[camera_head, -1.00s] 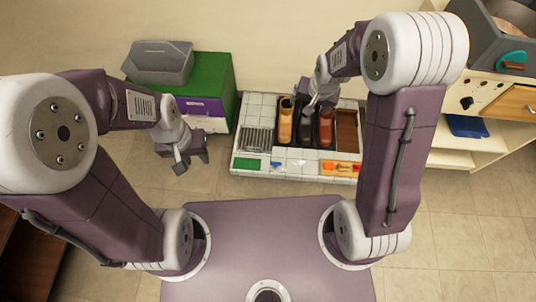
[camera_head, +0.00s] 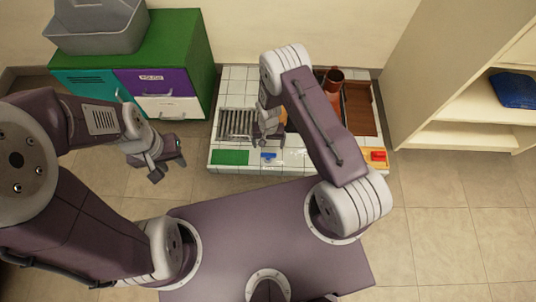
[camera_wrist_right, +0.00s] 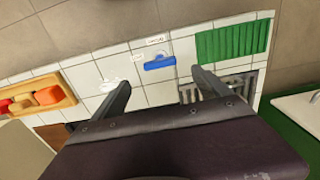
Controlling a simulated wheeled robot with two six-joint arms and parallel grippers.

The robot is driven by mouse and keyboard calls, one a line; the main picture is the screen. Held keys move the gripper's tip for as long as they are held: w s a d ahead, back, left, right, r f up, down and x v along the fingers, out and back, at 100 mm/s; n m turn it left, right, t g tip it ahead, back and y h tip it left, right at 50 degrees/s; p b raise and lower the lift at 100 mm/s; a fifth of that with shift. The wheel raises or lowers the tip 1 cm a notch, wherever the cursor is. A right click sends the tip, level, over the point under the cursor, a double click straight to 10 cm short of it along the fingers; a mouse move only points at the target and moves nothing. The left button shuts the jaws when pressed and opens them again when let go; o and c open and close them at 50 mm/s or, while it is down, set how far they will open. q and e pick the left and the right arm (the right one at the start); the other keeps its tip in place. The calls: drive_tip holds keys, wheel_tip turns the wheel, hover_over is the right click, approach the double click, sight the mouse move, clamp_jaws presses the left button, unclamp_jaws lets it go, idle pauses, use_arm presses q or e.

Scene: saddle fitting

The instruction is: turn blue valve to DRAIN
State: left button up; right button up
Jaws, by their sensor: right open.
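The blue valve (camera_head: 268,156) is a small blue bar handle on the front tiles of the white tiled counter (camera_head: 300,158). In the right wrist view the blue valve (camera_wrist_right: 159,63) lies ahead of my open fingers, with small white labels around it that are too small to read. My right gripper (camera_head: 266,142) is open and empty, just behind the valve in the head view and apart from it. In the right wrist view the right gripper (camera_wrist_right: 160,80) has a finger on either side of the valve's line. My left gripper (camera_head: 168,172) hangs over the floor, left of the counter.
A tray with red and orange pieces (camera_head: 377,157) is at the counter's right. A green cabinet (camera_head: 190,50) carries a grey bin (camera_head: 98,28). Shelves (camera_head: 470,125) stand at right.

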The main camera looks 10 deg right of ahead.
sight(268, 153)
wheel_tip(268, 153, down, 9)
drive_tip(key=b, duration=0.6)
drive_tip(key=shift+r, duration=0.1)
drive_tip(key=c, duration=1.4)
